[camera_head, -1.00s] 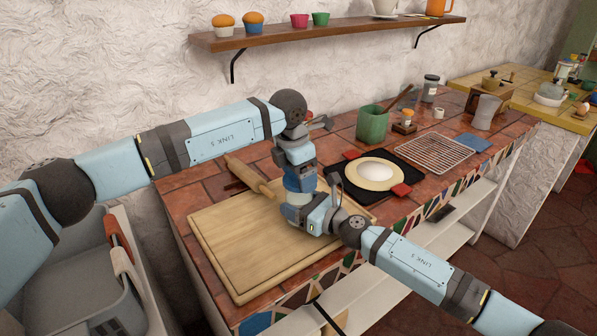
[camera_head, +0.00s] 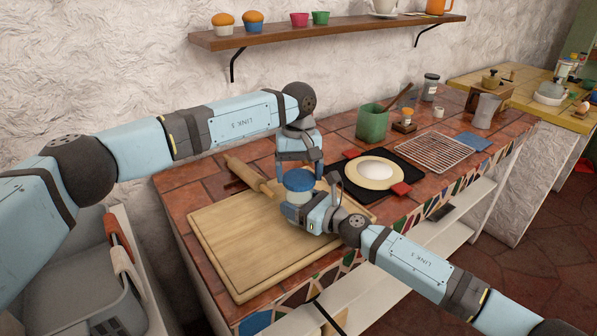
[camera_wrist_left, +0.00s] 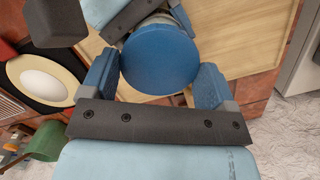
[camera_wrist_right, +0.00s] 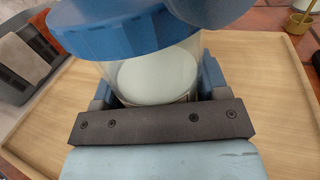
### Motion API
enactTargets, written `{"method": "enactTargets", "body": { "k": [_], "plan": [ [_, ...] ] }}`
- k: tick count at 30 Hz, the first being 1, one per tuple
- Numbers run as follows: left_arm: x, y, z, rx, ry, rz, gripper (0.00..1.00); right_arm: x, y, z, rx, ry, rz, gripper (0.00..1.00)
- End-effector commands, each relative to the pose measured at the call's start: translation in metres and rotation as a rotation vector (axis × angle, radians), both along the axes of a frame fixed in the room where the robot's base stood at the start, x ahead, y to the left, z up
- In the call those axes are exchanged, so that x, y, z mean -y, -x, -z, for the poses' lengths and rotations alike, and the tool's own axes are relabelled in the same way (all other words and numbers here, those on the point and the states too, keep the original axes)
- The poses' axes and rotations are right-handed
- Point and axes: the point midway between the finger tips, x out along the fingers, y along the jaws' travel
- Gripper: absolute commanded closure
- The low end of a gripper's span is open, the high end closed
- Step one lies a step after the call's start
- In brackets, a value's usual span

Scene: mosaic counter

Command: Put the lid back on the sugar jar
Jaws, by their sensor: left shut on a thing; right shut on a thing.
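The blue lid (camera_head: 299,180) is at the mouth of the clear sugar jar (camera_head: 296,197), above the cutting board. In the left wrist view the round lid (camera_wrist_left: 160,58) lies between the fingers of my left gripper (camera_wrist_left: 158,75), which is shut on it from above. My right gripper (camera_head: 306,207) is shut on the jar's body from the side. In the right wrist view the jar (camera_wrist_right: 155,75) holds white contents, and the lid (camera_wrist_right: 125,30) covers its top edge. I cannot tell whether the lid is fully seated.
The wooden cutting board (camera_head: 235,245) lies under my grippers, with a rolling pin (camera_head: 248,176) behind it. To the right are a black mat (camera_head: 352,190) with a round plate, a green pot (camera_head: 372,122) and a wire rack (camera_head: 433,152). A shelf (camera_head: 330,33) hangs above.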

Motion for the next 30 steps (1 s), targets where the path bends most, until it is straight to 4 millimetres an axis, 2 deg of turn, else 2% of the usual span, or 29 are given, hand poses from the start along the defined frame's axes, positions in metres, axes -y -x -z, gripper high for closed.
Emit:
{"method": "enactTargets", "body": {
  "k": [3,9,13,21,22,24,30],
  "plan": [
    [0.0015,0.0002,-0.0010,0.001,-0.001,0.257,0.41,0.0004,0.0000,0.0011,-0.002,0.001,0.001,0.99],
    [0.0019,0.0006,-0.0010,0.000,0.000,0.577,0.41,0.0004,0.0000,0.0012,-0.002,0.001,0.001,0.99],
    [0.0017,0.0005,-0.0007,-0.001,0.000,0.654,0.41,0.0004,0.0000,0.0013,-0.002,0.001,0.001,0.99],
    [0.0017,0.0005,-0.0006,-0.001,0.001,0.661,0.41,0.0005,0.0000,0.0014,-0.002,0.001,0.001,0.99],
    [0.0017,0.0005,-0.0007,-0.001,0.001,0.661,0.15,0.0005,0.0000,0.0015,-0.002,0.001,0.001,0.99],
    [0.0017,0.0005,-0.0006,0.000,0.002,0.661,0.00,0.0004,0.0001,0.0015,-0.002,0.001,0.001,0.99],
    [0.0017,0.0006,0.0000,-0.002,0.002,0.660,0.00,0.0003,0.0001,0.0014,-0.002,0.001,0.000,0.99]
  ]
}}
